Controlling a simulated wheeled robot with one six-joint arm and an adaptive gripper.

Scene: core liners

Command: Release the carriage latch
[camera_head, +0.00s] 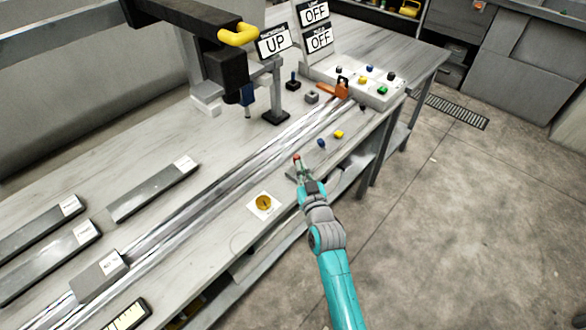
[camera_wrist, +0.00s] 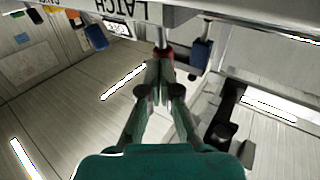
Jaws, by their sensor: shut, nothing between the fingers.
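My gripper (camera_head: 300,172) is over the front edge of the long bench, with its fingers together and nothing held. In the wrist view my gripper (camera_wrist: 160,70) points at a small red knob (camera_wrist: 162,52) on a pale stem, right at the fingertips. The red knob also shows in the head view (camera_head: 296,157); I cannot tell whether the fingers touch it. A label reading LATCH (camera_wrist: 128,9) appears upside down near it in the wrist view. An orange part (camera_head: 342,88) sits at the far end of the metal rail.
A blue knob (camera_head: 321,143) and a yellow knob (camera_head: 339,134) stand along the front edge beyond my gripper. A panel (camera_head: 372,95) with several coloured buttons is at the far end. A yellow handle (camera_head: 238,34) hangs over the bench. Floor at right is clear.

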